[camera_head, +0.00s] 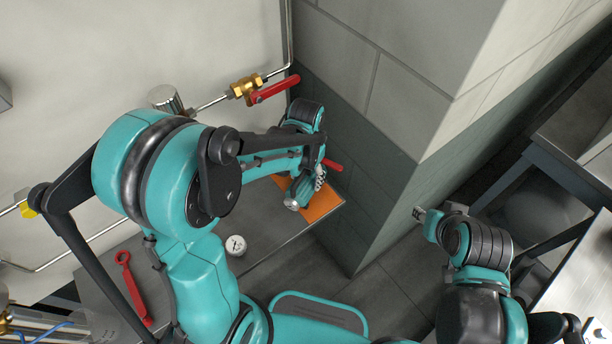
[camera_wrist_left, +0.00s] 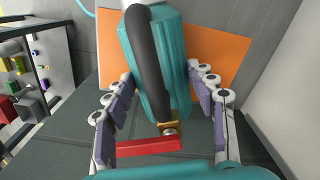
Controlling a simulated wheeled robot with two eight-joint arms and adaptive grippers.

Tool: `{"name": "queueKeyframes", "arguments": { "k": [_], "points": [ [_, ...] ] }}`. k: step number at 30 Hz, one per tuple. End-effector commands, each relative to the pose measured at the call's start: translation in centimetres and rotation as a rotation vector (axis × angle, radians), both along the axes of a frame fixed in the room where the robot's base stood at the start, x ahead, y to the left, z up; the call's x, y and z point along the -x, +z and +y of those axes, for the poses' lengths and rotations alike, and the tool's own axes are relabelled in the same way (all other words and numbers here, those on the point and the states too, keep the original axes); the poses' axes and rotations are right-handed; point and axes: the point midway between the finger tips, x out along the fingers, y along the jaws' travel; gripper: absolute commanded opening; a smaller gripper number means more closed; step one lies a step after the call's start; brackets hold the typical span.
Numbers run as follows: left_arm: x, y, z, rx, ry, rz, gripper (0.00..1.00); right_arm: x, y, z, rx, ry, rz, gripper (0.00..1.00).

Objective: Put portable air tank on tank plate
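The portable air tank (camera_wrist_left: 157,60) is teal with a black handle, a brass valve and a red lever. In the left wrist view it lies between the two fingers of my left gripper (camera_wrist_left: 162,88), whose fingertips meet its sides. An orange plate (camera_wrist_left: 222,52) shows behind the tank; whether they touch is unclear. In the head view my left gripper (camera_head: 308,187) is at the orange plate (camera_head: 325,207), on the corner of a metal table. My arm hides much of the tank there. My right gripper (camera_head: 420,214) is away from the tank, its fingers too small to read.
A red wrench (camera_head: 133,288) and a round white gauge (camera_head: 236,245) lie on the metal table (camera_head: 270,244). A pipe with a brass valve (camera_head: 246,87) and red handle runs along the wall. A wall corner (camera_head: 385,200) stands close right of the plate. Another bench is at far right.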

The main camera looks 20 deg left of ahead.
Motion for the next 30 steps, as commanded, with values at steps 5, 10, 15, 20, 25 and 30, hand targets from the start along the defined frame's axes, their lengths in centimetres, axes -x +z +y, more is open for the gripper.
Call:
{"name": "queueKeyframes", "arguments": {
  "k": [5, 10, 15, 20, 25, 30],
  "points": [
    [0.0, 0.0, 0.0, 0.000, 0.000, 0.000, 0.75, 0.0, 0.0, 0.0, 0.000, 0.000, 0.000, 0.37],
    [0.0, 0.0, 0.0, 0.000, 0.000, 0.000, 0.75, 0.0, 0.0, 0.0, 0.000, 0.000, 0.000, 0.37],
    [0.0, 1.4, 0.0, 0.000, 0.000, 0.000, 0.75, 0.0, 0.0, 0.0, 0.000, 0.000, 0.000, 0.37],
    [0.0, 4.6, 0.0, 0.000, 0.000, 0.000, 0.75, 0.0, 0.0, 0.0, 0.000, 0.000, 0.000, 0.37],
    [0.0, 8.3, 0.0, 0.000, 0.000, 0.000, 0.75, 0.0, 0.0, 0.0, 0.000, 0.000, 0.000, 0.37],
    [0.0, 10.9, 0.0, 0.000, 0.000, 0.000, 0.75, 0.0, 0.0, 0.0, 0.000, 0.000, 0.000, 0.37]
  ]
}}
